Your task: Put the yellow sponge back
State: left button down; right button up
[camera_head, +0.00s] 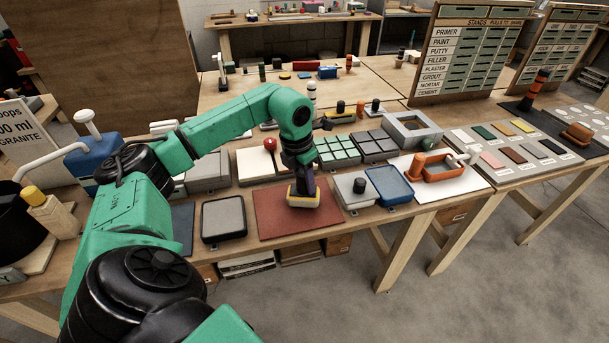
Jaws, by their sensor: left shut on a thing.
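My left gripper (303,182) comes down from above, shut on the yellow sponge (304,199). The sponge is a small block with a pale lower part and a yellow band. It is over the reddish-brown mat (270,222) near the front edge of the workbench. I cannot tell whether the sponge touches the mat or is slightly above it. The fingertips are partly hidden by the gripper body. My right gripper is not in view.
Left of the mat is a grey tray (224,217). Behind stand green tiles (337,151) and a red-knobbed tool (270,145). The mat's left part is clear.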

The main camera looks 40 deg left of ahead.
aim_at(298, 194)
pick_arm(q)
jog(key=shift+f+b, duration=0.3)
jog(key=shift+f, duration=0.15)
jog(key=shift+c, duration=2)
grip_release()
notch_tip(298, 194, up, 14)
jog(key=s, duration=0.2)
jog(key=shift+a+r+p, duration=0.15)
jog(key=shift+r+p, duration=0.05)
jog(key=shift+p, duration=0.1)
jog(key=shift+s, duration=0.1)
